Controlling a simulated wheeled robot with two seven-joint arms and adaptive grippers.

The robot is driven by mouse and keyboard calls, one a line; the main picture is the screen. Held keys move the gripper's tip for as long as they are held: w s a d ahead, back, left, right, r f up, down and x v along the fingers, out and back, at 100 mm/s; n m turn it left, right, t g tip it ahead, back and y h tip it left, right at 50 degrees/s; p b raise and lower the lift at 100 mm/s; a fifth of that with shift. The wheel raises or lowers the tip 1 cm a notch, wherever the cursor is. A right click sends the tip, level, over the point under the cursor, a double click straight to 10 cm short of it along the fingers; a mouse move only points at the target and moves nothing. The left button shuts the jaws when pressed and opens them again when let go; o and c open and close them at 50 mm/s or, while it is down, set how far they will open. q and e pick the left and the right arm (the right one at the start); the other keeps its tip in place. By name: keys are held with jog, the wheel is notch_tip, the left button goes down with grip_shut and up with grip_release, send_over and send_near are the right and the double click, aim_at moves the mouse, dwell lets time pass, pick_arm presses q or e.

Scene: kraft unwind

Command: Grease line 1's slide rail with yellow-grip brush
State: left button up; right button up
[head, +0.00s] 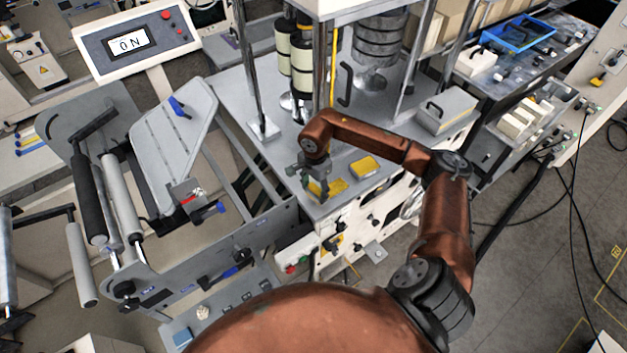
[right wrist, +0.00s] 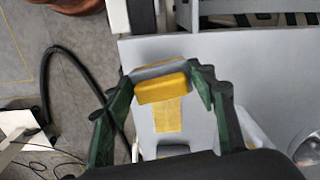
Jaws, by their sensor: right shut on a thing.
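My right gripper (head: 316,186) is low over the front of the grey machine table in the head view. In the right wrist view, the same gripper (right wrist: 160,78) has its green fingers shut on a yellow block-shaped grip with a grey edge (right wrist: 162,90). I take this to be the yellow-grip brush; its bristles cannot be made out. A flat yellow patch (right wrist: 168,116) lies on the grey surface beyond it. Another yellow block (head: 365,167) lies on the table right of the gripper. I cannot tell which part is line 1's slide rail. My left gripper is out of view.
Rollers (head: 122,198) and a slanted grey plate (head: 172,140) are on the left. Upright posts and a grey box with a handle (head: 446,108) stand on the table. Cables lie on the floor at the right.

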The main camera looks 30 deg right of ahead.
jog(key=shift+r+p, duration=0.95)
jog(key=shift+r, duration=1.7)
